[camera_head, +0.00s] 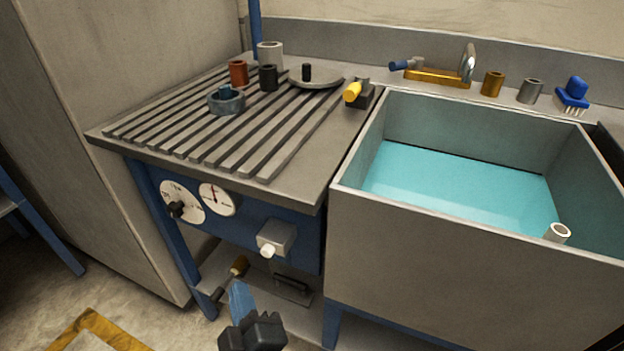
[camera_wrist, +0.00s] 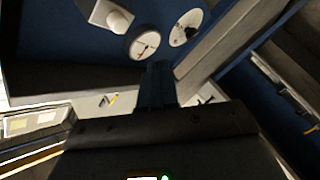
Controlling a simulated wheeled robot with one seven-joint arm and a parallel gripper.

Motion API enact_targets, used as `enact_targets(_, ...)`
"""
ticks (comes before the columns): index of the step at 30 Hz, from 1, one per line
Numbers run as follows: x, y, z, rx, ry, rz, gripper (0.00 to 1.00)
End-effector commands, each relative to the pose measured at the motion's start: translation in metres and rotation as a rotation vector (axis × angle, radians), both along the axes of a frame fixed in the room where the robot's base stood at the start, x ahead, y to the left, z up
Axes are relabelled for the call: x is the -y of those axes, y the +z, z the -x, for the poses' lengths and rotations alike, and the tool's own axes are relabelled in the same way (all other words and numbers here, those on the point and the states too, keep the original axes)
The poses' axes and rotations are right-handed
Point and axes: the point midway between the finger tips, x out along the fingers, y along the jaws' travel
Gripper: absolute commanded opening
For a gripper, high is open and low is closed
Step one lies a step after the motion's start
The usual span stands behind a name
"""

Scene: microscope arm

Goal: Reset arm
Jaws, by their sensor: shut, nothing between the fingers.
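My gripper (camera_head: 240,300) is at the bottom of the head view, in front of the stove's lower shelf. Its blue fingers point up and away from the black palm. In the wrist view the fingers (camera_wrist: 157,82) are together, with nothing between them. They are apart from the stove's blue front panel, which shows a white knob box (camera_head: 276,240) and two round white dials, one at the left (camera_head: 182,202) and one in the middle (camera_head: 217,199).
A slatted stove top (camera_head: 330,165) holds several cups, a blue-grey ring-shaped dish (camera_head: 226,100) and a lid (camera_head: 316,78). A sink (camera_head: 450,225) with turquoise water stands to the right. A yellow-handled item (camera_head: 239,266) lies on the lower shelf. Floor at the lower left is mostly clear.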

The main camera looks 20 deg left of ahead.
Motion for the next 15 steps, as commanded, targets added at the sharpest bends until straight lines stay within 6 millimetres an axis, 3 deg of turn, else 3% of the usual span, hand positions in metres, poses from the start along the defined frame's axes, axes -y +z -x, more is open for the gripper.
enact_targets(4,0.007,-0.002,0.001,-0.012,-0.008,-0.005,0.00)
enact_targets(7,0.033,-0.010,0.006,-0.051,-0.033,-0.024,0.00)
enact_targets(15,0.160,-0.027,0.047,-0.232,-0.181,-0.162,0.00)
